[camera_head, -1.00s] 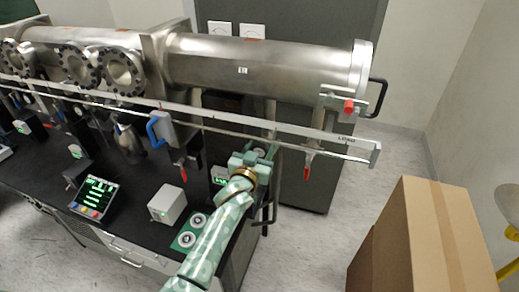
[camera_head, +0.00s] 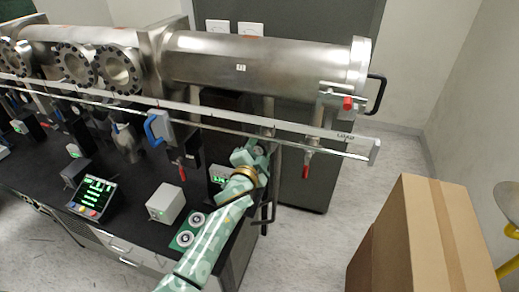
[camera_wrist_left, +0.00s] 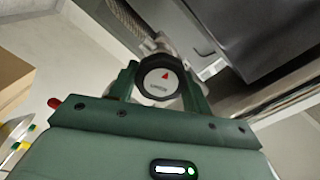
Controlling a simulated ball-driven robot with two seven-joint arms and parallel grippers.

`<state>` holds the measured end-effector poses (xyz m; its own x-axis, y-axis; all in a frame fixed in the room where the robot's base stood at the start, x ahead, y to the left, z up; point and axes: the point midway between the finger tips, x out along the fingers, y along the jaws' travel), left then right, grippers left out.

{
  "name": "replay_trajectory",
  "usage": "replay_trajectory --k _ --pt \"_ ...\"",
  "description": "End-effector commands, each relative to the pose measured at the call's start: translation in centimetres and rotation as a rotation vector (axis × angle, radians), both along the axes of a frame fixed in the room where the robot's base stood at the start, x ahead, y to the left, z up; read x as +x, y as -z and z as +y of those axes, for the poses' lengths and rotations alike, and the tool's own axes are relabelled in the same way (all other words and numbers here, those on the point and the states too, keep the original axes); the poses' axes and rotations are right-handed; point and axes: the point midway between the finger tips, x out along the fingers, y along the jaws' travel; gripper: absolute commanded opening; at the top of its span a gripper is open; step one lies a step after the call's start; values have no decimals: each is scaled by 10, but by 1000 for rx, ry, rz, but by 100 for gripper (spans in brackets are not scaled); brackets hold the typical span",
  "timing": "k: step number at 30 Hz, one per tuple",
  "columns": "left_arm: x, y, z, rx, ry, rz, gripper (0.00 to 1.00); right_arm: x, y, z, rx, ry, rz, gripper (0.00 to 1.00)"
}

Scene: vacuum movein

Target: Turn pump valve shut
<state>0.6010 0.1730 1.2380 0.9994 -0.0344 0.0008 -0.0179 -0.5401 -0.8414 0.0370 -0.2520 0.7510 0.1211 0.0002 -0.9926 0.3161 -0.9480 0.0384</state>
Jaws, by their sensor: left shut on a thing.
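The pump valve knob (camera_wrist_left: 160,82) shows in the left wrist view as a round black knob with a white face, a red arrow mark and small lettering too small to read. My left gripper (camera_wrist_left: 161,78) has its two green fingers on either side of the knob and is shut on it. In the head view my left gripper (camera_head: 252,153) is below the long rail near the right end of the black bench, and it hides most of the knob there. My right gripper is in neither view.
A steel tube (camera_head: 260,62) and a long rail (camera_head: 300,130) run above the bench. A red-handled part (camera_head: 307,168) hangs right of my gripper. A white box (camera_head: 166,203) and a display (camera_head: 93,196) stand on the bench. A cardboard box (camera_head: 425,240) stands on the floor at right.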

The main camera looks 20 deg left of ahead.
Motion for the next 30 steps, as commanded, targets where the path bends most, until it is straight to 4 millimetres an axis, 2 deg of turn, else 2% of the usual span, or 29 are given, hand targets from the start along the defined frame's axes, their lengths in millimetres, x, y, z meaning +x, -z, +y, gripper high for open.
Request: replay_trajectory --k 30 --pt "0 4 1 966 -2 -33 26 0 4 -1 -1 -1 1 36"
